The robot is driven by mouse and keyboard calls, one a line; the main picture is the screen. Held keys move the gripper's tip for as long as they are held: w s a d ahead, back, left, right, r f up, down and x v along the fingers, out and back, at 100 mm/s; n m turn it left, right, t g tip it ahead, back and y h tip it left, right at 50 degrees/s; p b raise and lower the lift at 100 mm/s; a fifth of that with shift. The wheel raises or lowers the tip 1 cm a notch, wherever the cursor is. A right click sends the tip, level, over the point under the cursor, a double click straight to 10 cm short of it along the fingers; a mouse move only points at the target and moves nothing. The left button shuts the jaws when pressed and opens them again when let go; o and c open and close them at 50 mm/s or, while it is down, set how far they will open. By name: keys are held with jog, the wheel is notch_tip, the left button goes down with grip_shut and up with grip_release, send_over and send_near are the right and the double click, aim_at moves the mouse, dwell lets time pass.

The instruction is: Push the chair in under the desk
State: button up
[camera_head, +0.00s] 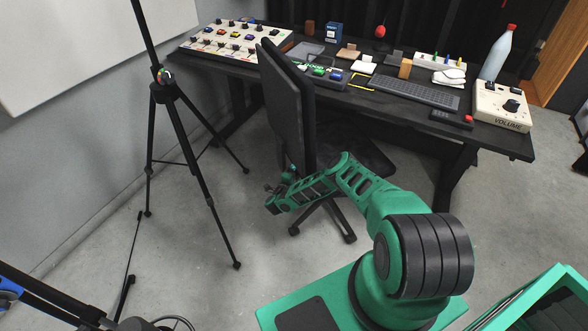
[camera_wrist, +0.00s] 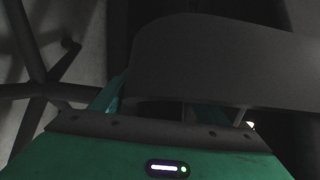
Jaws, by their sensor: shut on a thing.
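The black office chair (camera_head: 288,100) stands at the front of the desk, its tall backrest towards the left and its seat partly below the desk edge. The black desk (camera_head: 510,141) runs across the back. My green arm reaches from the lower right to the lower part of the chair's backrest. My gripper (camera_head: 284,184) is there, small and partly hidden in the head view. In the wrist view a dark, wide chair part (camera_wrist: 220,60) fills the upper right, close to my gripper. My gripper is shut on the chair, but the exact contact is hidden.
A black tripod (camera_head: 190,140) stands on the floor left of the chair, its legs spread wide. The desk top carries a keyboard (camera_head: 412,92), a control panel, a volume box (camera_head: 502,106) and a bottle (camera_head: 496,54). Grey floor is open between tripod and chair.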

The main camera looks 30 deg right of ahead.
jog(key=shift+a+f, duration=0.35)
jog(key=shift+a, duration=0.05)
jog(key=o, duration=2.1)
jog(key=shift+d+f, duration=0.1)
jog(key=shift+o, duration=0.2)
jog(key=shift+w+d+r, duration=0.1)
jog(key=shift+d+r, duration=0.05)
jog(key=shift+r, duration=0.1)
jog(key=v, duration=1.1)
